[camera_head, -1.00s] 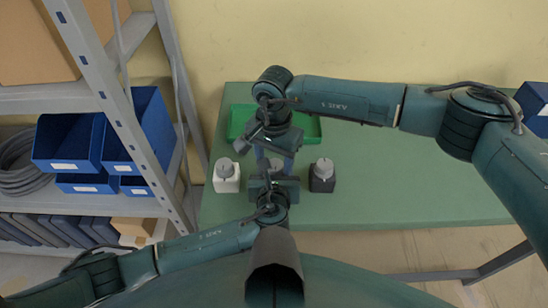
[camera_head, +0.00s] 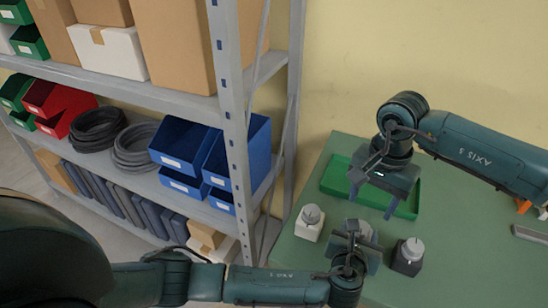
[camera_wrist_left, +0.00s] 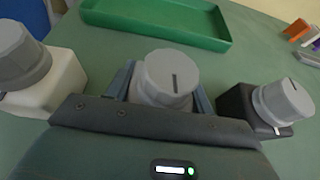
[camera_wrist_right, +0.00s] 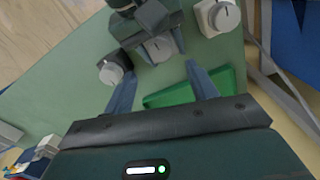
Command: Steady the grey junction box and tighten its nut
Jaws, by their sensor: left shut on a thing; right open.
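The grey junction box stands in the middle of the row; its body is mostly hidden by my left gripper (camera_head: 352,243). Its round grey nut (camera_wrist_left: 172,76) shows clearly in the left wrist view, with a dark line mark on top. My left gripper is shut on the box, one finger on each side. The nut also shows in the right wrist view (camera_wrist_right: 158,47). My right gripper (camera_head: 372,202) is open and empty, above the table behind the box, over the front of the green tray. Its fingers are apart from the nut.
A white box (camera_head: 308,230) with a grey nut stands left of the grey one, a black box (camera_head: 405,262) right of it. The green tray (camera_head: 338,172) lies behind. A shelf (camera_head: 232,130) with blue bins (camera_head: 240,150) stands left of the table.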

